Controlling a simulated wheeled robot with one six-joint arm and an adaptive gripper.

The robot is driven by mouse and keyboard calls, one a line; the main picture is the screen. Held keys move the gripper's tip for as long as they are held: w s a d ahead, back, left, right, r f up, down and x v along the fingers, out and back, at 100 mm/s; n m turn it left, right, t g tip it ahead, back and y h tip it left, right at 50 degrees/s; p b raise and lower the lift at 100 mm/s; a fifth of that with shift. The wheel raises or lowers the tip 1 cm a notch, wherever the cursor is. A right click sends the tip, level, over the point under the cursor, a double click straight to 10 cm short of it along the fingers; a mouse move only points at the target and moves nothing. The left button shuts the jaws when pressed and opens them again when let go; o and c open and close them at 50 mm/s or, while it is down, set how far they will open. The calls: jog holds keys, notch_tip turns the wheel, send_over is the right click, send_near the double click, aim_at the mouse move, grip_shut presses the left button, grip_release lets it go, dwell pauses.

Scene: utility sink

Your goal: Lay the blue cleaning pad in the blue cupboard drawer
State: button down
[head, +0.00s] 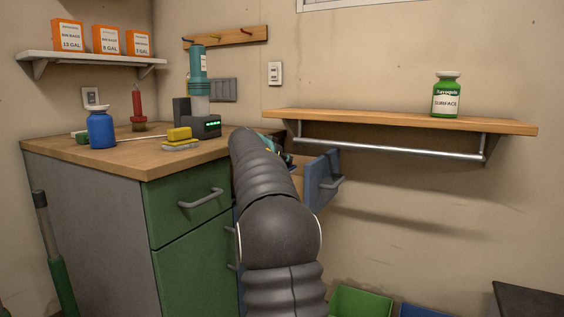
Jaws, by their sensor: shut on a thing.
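The blue cupboard drawer (322,180) is pulled out to the right of the counter, with its grey handle on the front. My arm crosses in front of the cupboard and hides much of the drawer's inside. My gripper (284,157) shows only as a small teal and dark part beyond my arm, at about the open drawer. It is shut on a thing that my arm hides. I cannot make out the blue cleaning pad, and no blue pad shows on the counter.
The wooden counter (115,160) holds a blue bottle (101,129), a yellow sponge (179,134) and a dark machine with a green display (207,126). A green drawer (180,212) is closed. A wall shelf (390,121) with a rail is right of the open drawer. A green bin (360,303) stands below.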

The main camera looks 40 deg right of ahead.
jog(key=shift+f+b, duration=0.7)
jog(key=shift+b, duration=0.1)
jog(key=c, duration=0.9)
grip_release()
jog(key=shift+c, duration=0.2)
jog(key=shift+r, duration=0.1)
jog(key=shift+r+p, duration=0.45)
jog(key=shift+p, duration=0.2)
jog(key=v, duration=1.2)
jog(key=shift+a+r, duration=0.1)
jog(key=shift+r, duration=0.05)
